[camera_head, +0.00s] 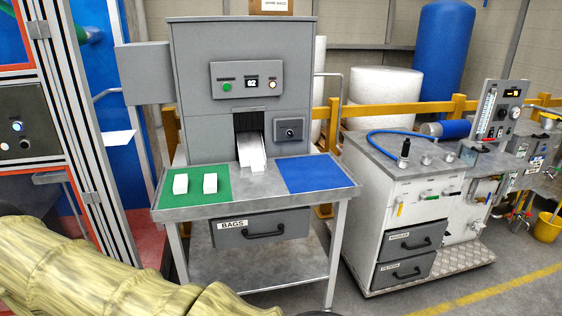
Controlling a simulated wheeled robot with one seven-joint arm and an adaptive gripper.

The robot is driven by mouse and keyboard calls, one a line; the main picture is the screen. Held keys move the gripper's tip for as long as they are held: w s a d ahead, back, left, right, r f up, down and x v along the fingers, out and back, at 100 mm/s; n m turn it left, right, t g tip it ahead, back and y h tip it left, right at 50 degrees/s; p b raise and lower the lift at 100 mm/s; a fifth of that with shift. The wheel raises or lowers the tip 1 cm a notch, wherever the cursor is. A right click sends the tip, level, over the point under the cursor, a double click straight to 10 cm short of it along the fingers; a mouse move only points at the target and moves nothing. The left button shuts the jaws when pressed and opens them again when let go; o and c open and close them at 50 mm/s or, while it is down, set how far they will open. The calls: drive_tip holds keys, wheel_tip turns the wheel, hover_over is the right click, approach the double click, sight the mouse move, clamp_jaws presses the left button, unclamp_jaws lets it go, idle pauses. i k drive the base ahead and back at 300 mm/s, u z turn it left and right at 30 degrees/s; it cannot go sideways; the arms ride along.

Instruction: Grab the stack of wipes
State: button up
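Two small white blocks stand side by side on a green mat (214,191), at the left of a grey metal table. The left white block (181,184) and the right white block (210,183) look like small stacks, but the separate sheets are too small to make out. A white strip or pile (251,152) lies in the chute of the grey machine and reaches onto the table. I cannot tell for certain which of these is the stack of wipes. My gripper is not in view.
The grey machine (193,100) stands at the back of the table (258,191). A blue mat (315,174) lies at the table's right and is bare. A drawer (262,228) marked BAGS hangs below. A white cabinet (366,215) stands to the right. A large yellowish ribbed form covers the lower left.

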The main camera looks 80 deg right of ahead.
sight(255, 162)
drive_tip(key=z, duration=0.8)
drive_tip(key=i, duration=0.8)
drive_tip(key=z, duration=1.2)
drive_tip(key=i, duration=0.25)
drive_tip(key=z, duration=0.15)
